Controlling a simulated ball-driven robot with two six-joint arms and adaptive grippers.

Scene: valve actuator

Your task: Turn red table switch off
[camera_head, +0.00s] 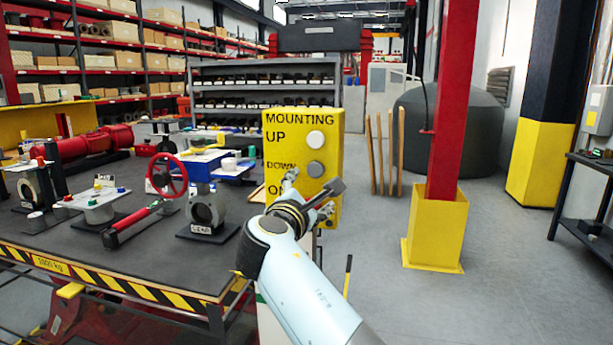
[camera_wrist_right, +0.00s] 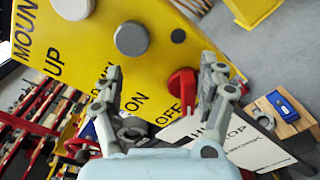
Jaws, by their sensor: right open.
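A yellow control box (camera_head: 331,150) lettered MOUNTING, UP, DOWN and ON stands at the table's right end. In the right wrist view the red switch (camera_wrist_right: 182,88) is on the yellow face, beside the words ON and OFF. My right gripper (camera_head: 308,195) is at the lower part of the box and hides the switch in the head view. In the right wrist view my right gripper (camera_wrist_right: 160,82) is open, with its fingers apart on either side of the switch. The switch is closer to the right-hand finger; I cannot tell whether they touch. My left gripper is out of view.
The dark table (camera_head: 145,243) at left holds a red handwheel valve (camera_head: 168,175) and several fittings.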

